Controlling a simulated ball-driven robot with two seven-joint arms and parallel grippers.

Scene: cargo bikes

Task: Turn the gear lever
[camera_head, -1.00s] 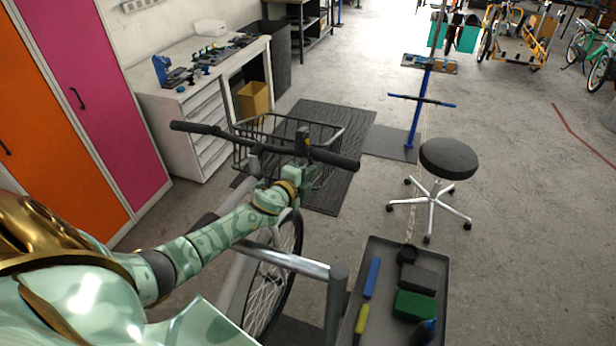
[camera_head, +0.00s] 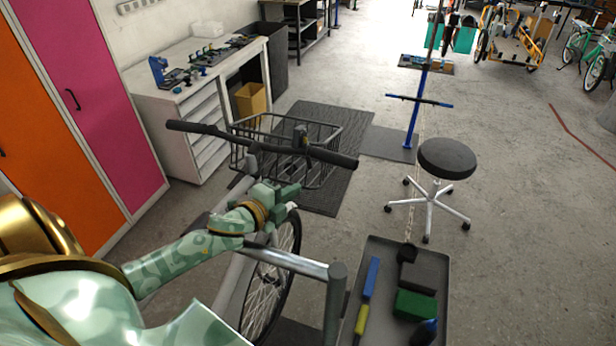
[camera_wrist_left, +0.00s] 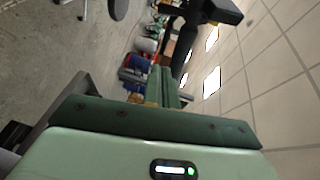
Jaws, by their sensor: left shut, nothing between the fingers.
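The bike's handlebar (camera_head: 220,133) runs across the head view, with dark grips at both ends. A small dark block with a yellowish mark, apparently the gear lever unit (camera_head: 300,137), sits on the bar near its right grip (camera_head: 334,157). My left gripper (camera_head: 292,206) is shut and empty, below and nearer than the bar, apart from it. In the left wrist view its closed green fingers (camera_wrist_left: 165,88) point away from the camera, and a dark bar part (camera_wrist_left: 215,10) shows beyond them at the top. The lever's exact position is too small to tell.
A wire basket (camera_head: 330,128) is in front of the handlebar. A grey tool tray (camera_head: 388,252) with blue, green and yellow items stands at the lower right. A black stool (camera_head: 447,157) stands beyond it. A white workbench (camera_head: 165,108) is at the left wall.

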